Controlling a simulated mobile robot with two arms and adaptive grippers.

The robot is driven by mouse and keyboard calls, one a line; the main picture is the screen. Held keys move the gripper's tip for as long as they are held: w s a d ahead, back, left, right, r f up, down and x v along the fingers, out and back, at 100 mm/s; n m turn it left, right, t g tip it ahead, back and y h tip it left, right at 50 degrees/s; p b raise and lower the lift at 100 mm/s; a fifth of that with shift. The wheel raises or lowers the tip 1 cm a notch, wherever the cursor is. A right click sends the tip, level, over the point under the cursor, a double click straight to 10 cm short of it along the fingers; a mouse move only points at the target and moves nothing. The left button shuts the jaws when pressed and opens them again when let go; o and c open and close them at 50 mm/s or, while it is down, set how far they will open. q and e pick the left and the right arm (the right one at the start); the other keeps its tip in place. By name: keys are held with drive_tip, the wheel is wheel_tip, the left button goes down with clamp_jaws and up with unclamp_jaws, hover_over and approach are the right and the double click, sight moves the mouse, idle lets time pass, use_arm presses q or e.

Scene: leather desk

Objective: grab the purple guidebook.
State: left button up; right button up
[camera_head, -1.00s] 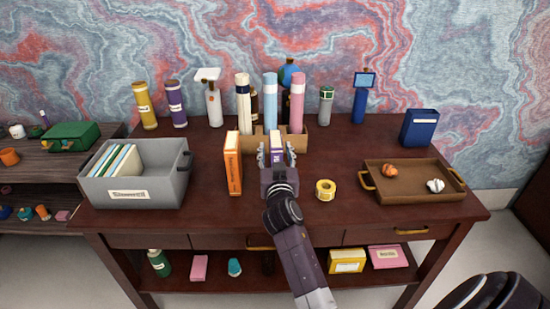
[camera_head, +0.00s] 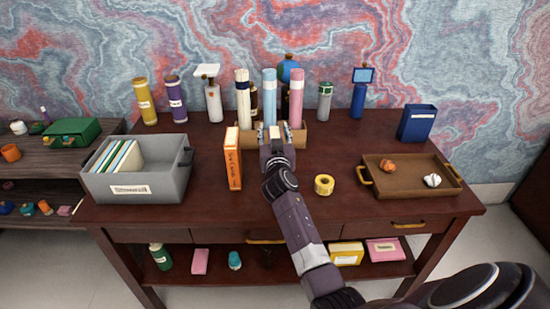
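My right gripper (camera_head: 275,132) reaches over the middle of the desk, in front of the tube holder. Its fingers are spread, one on each side of a narrow purple and white piece between them, which appears to be the purple guidebook (camera_head: 274,131). Most of the book is hidden by the gripper and wrist, and contact with the fingers cannot be made out. An orange book (camera_head: 233,160) stands upright just left of the gripper. My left gripper is not in view.
The brown holder (camera_head: 299,138) with several tubes stands behind the gripper. A yellow tape roll (camera_head: 324,184) lies right of my forearm. A grey bin (camera_head: 137,187) is at left, a brown tray (camera_head: 418,192) at right. A blue box (camera_head: 417,124) stands at back right.

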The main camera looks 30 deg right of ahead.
clamp_jaws()
drive_tip(key=shift+r, duration=0.1)
idle(0.5)
